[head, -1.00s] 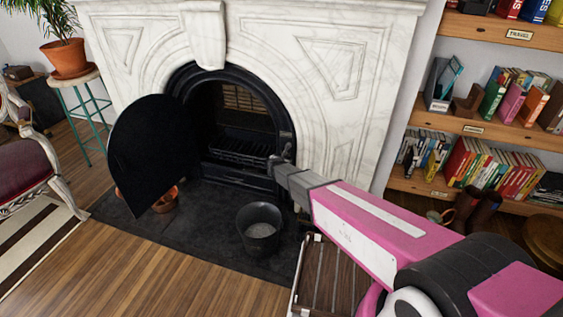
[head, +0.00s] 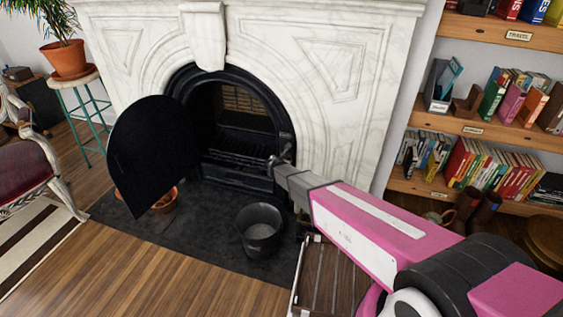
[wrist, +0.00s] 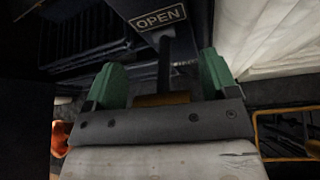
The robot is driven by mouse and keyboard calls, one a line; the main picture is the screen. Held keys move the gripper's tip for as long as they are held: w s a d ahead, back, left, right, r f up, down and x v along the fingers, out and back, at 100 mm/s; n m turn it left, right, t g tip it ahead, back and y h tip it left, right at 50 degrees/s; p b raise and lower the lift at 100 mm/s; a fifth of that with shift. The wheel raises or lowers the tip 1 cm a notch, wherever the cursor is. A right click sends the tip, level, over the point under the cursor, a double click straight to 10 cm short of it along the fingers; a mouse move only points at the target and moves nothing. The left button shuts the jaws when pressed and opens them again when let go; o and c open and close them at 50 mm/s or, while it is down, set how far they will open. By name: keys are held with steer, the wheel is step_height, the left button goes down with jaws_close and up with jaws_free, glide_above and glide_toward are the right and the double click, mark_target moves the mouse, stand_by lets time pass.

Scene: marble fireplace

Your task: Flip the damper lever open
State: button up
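The damper lever (wrist: 164,66) shows in the wrist view as a thin dark rod below an "OPEN" plate (wrist: 159,17). My gripper (wrist: 165,78) has two green fingers set wide apart, one on each side of the rod, with gaps to it. A brownish-gold piece (wrist: 162,98) lies between the fingers near the palm; I cannot tell if it belongs to the lever. In the head view my gripper (head: 277,163) is at the right edge of the black fireplace insert (head: 232,172), and its tip and the lever are hard to make out.
A round black cover (head: 150,155) stands at the opening's left. A dark bucket (head: 260,232) stands on the dark hearth (head: 190,232). A slatted wooden piece (head: 330,275) is below my arm. A bookshelf (head: 490,130) is at right. White marble (head: 345,100) surrounds the insert.

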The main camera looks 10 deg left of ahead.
steer(key=o, duration=0.3)
steer(key=shift+w+a+f, duration=0.1)
steer(key=shift+w+a, duration=0.1)
steer(key=shift+a, duration=0.2)
steer(key=shift+v, duration=5.45)
